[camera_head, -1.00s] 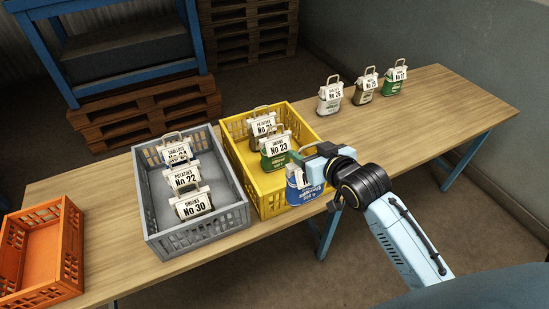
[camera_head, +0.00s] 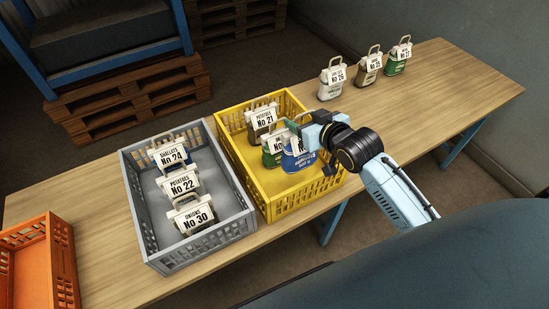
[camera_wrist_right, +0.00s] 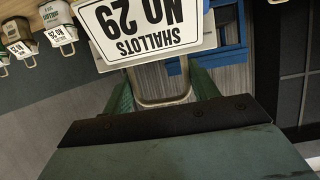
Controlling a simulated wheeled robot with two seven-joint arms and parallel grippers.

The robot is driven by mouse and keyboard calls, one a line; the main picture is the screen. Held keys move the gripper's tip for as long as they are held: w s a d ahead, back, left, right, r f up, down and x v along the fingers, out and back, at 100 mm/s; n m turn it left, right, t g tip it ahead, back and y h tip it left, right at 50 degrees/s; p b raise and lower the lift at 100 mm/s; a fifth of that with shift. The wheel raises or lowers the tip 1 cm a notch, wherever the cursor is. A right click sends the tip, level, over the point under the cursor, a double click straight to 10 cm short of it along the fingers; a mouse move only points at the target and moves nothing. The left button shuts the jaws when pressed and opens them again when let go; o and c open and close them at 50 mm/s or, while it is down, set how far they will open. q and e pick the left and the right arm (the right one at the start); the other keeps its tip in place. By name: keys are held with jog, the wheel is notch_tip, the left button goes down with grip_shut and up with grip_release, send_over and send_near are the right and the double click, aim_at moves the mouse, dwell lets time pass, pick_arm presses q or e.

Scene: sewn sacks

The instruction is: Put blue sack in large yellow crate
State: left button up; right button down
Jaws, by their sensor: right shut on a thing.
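The blue sack (camera_head: 298,161) has a white tag, which reads SHALLOTS NO 29 in the right wrist view (camera_wrist_right: 145,25). My right gripper (camera_head: 308,131) is shut on its top handle, and the handle shows between the fingers in the right wrist view (camera_wrist_right: 160,88). The sack is within the outline of the large yellow crate (camera_head: 313,184), near its right side. I cannot tell whether it hangs or touches the crate floor. A brown sack (camera_head: 262,122) and a green sack (camera_head: 271,154) stand in the same crate, the green one just left of the blue one. My left gripper is not in view.
A grey crate (camera_head: 206,231) with several tagged sacks stands left of the yellow crate. An orange crate (camera_head: 65,262) is at the far left. A white sack (camera_head: 330,81), a brown sack (camera_head: 368,68) and a green sack (camera_head: 397,60) stand at the back right. The table's right part is clear.

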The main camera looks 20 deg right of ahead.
aim_at(299, 151)
jog(key=f+b, duration=0.1)
jog(key=f, duration=0.1)
jog(key=shift+w+f+b, duration=0.3)
jog(key=shift+w+b, duration=0.05)
jog(key=shift+b, duration=0.05)
jog(key=shift+w+f, duration=0.15)
jog(key=shift+f, duration=0.1)
notch_tip(299, 151, down, 10)
jog(key=shift+r+b, duration=0.2)
jog(key=shift+b, duration=0.25)
jog(key=shift+c, duration=2.1)
grip_release()
jog(key=shift+f, duration=0.25)
